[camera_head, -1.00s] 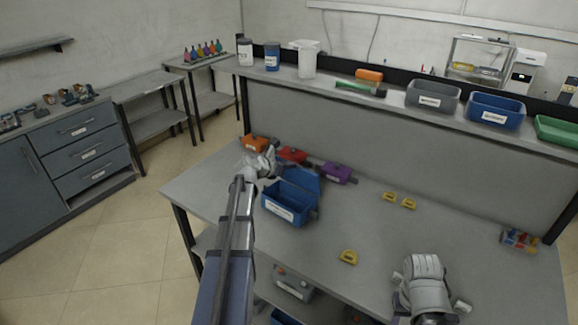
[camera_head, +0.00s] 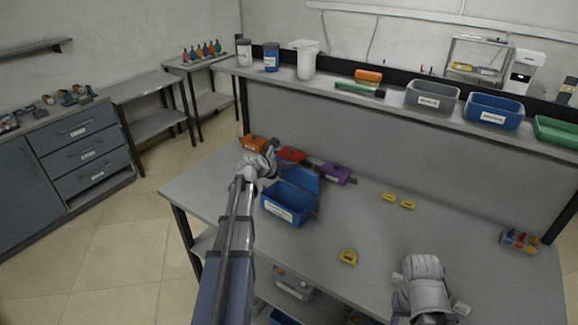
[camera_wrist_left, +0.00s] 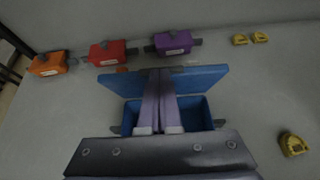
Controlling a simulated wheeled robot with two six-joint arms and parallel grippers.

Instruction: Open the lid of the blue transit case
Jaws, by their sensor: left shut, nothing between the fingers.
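The blue transit case (camera_head: 286,213) stands on the grey bench. Its blue lid (camera_head: 301,179) is raised and tilted up at the back edge, and the dark inside shows. The lid also shows in the left wrist view (camera_wrist_left: 206,78), behind the case (camera_wrist_left: 197,112). My left gripper (camera_head: 272,154) is at the upper left of the lid in the head view. In the wrist view its fingers (camera_wrist_left: 160,76) are together and empty, in front of the lid's middle; contact is unclear. My right gripper (camera_head: 425,285) is over the bench's front right; its fingers cannot be made out.
Orange (camera_head: 254,143), red (camera_head: 291,155) and purple (camera_head: 336,174) cases stand behind the blue one. Yellow pieces (camera_head: 348,257) lie to the right. A shelf with bins (camera_head: 432,96) runs along the back.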

